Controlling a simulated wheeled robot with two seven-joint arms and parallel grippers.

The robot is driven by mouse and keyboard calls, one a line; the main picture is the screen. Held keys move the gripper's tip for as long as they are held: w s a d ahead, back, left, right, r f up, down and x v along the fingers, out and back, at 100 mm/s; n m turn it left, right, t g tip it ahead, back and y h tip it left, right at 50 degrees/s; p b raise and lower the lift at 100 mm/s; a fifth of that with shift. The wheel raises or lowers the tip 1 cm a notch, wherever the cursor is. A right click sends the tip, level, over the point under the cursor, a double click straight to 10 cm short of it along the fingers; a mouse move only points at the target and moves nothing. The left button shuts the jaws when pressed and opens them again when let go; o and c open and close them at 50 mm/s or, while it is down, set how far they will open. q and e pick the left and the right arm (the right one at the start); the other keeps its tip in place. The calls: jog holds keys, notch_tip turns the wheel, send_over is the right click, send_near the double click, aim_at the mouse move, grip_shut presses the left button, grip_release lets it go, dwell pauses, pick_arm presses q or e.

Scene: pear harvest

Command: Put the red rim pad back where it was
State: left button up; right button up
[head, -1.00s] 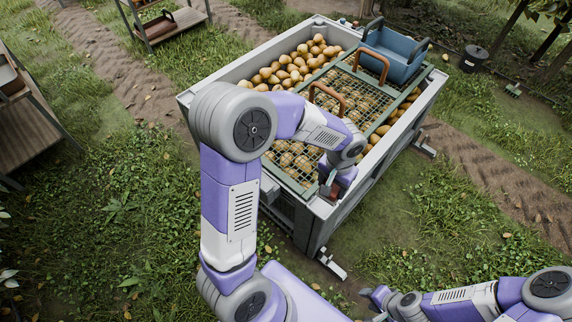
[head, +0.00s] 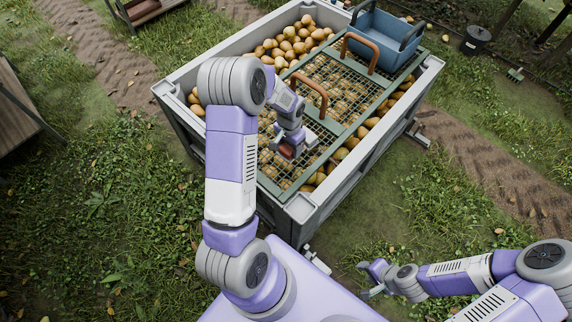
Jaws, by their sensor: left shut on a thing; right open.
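My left gripper (head: 289,157) is shut on the red rim pad (head: 287,148), of which only a small reddish patch shows between the fingers. It is over the near part of the green mesh grid (head: 268,187) on the large grey bin (head: 302,208), inside the near rim. I cannot tell whether the pad touches the mesh. My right gripper (head: 370,281) is open and empty, low over the grass at the lower right, apart from the bin.
Pears (head: 290,44) fill the bin under and beside the mesh. A blue crate (head: 378,38) sits at the far right end. A black bucket (head: 476,38) stands on the grass beyond.

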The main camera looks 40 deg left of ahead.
aim_at(284, 143)
pick_arm(q)
jog(key=a+f, duration=0.2)
jog(key=shift+s+f, duration=0.2)
jog(key=shift+f, duration=0.15)
notch_tip(284, 143, down, 4)
jog(key=shift+a+f+b, duration=0.1)
jog(key=shift+f+b, duration=0.15)
jog(key=shift+b, duration=0.55)
jog(key=shift+w+f+b, duration=0.1)
jog(key=shift+f+b, duration=0.45)
jog(key=shift+f, duration=1.55)
jog(key=shift+f, duration=0.15)
jog(key=o, duration=1)
